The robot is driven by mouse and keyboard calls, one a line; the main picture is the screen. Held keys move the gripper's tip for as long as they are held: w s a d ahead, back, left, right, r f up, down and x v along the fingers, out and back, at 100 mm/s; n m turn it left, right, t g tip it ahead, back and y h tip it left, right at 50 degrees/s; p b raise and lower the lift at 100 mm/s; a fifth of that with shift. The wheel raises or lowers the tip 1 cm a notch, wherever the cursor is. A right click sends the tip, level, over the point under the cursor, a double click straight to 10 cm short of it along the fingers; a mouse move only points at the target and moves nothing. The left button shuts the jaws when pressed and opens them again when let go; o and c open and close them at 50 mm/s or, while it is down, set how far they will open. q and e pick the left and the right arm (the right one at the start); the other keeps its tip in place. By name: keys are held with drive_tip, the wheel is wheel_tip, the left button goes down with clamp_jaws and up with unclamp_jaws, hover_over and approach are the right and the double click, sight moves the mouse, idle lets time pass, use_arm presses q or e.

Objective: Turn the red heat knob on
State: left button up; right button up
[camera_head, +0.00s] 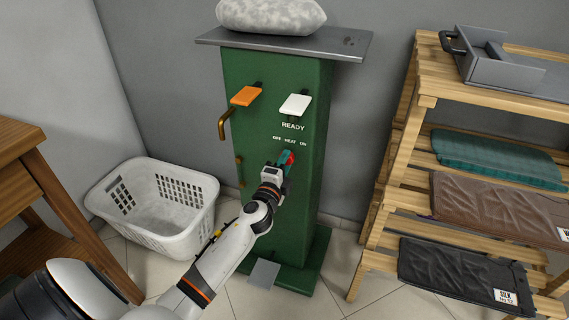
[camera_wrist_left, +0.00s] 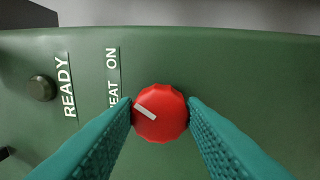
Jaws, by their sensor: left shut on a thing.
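The red heat knob (camera_wrist_left: 160,122) sits on the front of the green machine (camera_head: 268,75), under the OFF HEAT ON lettering. In the left wrist view its white pointer mark is slanted, its upper end toward the HEAT ON lettering side. My left gripper (camera_wrist_left: 160,118) is shut on the knob, with one teal finger on each side of it. In the head view the gripper hides most of the knob (camera_head: 288,157). My right gripper is not in view.
A white basket (camera_head: 165,236) stands left of the machine, a foot pedal (camera_head: 263,274) below. A wooden rack (camera_head: 398,165) stands at the right.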

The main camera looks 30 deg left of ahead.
use_arm(q)
drive_tip(key=shift+f+m, duration=0.1)
drive_tip(key=shift+m, duration=1)
drive_tip(key=o, duration=1)
drive_tip(key=shift+s, duration=0.15)
drive_tip(key=v, duration=1.1)
drive_tip(key=shift+s+d, duration=0.1)
drive_tip(key=shift+s, duration=0.25)
